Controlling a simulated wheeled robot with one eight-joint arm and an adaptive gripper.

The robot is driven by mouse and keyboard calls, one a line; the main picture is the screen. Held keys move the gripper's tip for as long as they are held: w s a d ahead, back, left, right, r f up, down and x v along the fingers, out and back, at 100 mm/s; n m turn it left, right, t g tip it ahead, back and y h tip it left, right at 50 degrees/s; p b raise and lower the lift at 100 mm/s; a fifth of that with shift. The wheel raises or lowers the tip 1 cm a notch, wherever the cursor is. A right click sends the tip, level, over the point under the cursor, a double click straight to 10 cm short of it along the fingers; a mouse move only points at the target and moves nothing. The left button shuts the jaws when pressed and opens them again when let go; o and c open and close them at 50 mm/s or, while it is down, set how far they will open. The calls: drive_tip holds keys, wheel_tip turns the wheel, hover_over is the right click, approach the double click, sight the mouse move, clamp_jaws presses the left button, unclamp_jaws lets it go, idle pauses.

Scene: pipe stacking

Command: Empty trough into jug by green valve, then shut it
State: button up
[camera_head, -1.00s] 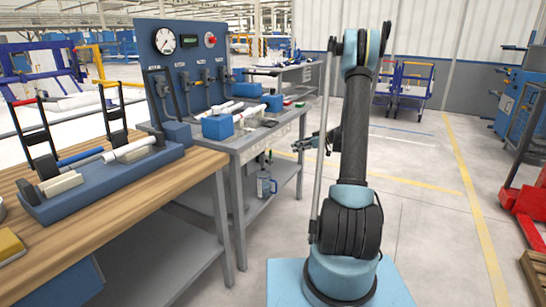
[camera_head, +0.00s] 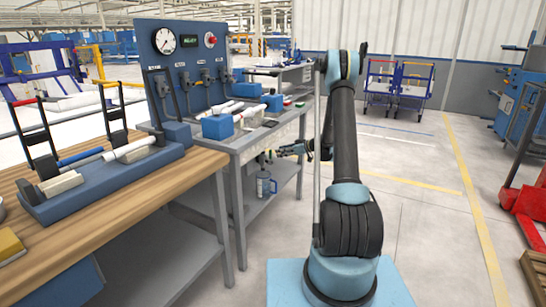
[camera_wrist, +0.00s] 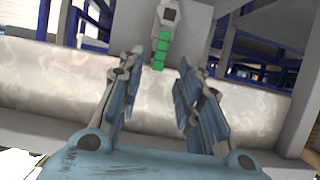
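The green valve handle (camera_wrist: 161,48) hangs from a grey fitting in the wrist view, straight ahead between my fingertips. My gripper (camera_wrist: 160,62) is open and empty, with one finger on each side of the handle's line of sight; I cannot tell the gap to it. In the head view my gripper (camera_head: 284,152) is low at the bench's right front corner. The trough seems to be the grey metal tray top (camera_head: 245,142) of the bench; its contents are not clear. The blue-grey jug (camera_head: 264,186) stands upright on the shelf below, under the gripper's left side.
A blue gauge panel (camera_head: 184,62) stands behind the bench. Blue blocks and white pipes (camera_head: 250,112) lie on the bench top. A wooden table (camera_head: 110,195) with a pipe rack is at the left.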

sight(271, 157)
drive_tip(key=x, duration=0.6)
drive_tip(key=shift+w+a, duration=0.15)
drive_tip(key=shift+a, duration=0.1)
drive_tip(key=shift+f, duration=0.15)
clamp_jaws()
